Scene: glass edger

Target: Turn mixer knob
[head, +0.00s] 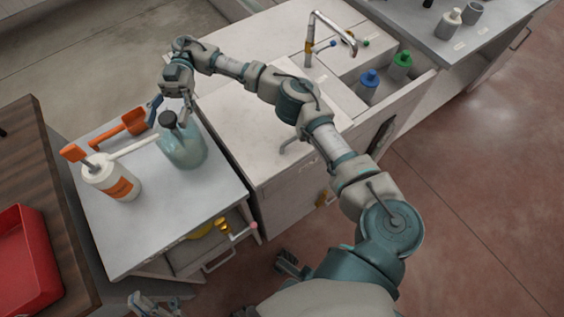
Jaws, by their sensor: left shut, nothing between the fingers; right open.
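No knob is clearly identifiable as the mixer knob. At the back, a metal tap (333,28) stands by the sink unit, with a small blue handle (331,44) and a small green handle (365,43) near it. My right gripper (171,108) is open, pointing down at the dark cap (167,119) of a translucent blue-green jug (184,150), with fingers on either side of the cap. Contact is unclear. My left gripper (148,304) is shut and empty at the bottom edge, low in front of the grey table, partly cut off.
The grey table (165,225) also holds a white bottle with an orange label (112,178) and an orange scoop (125,128). A red tray (25,262) lies at left. Blue (369,80) and green (402,62) bottles stand in the sink unit. My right arm crosses the white counter (235,125).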

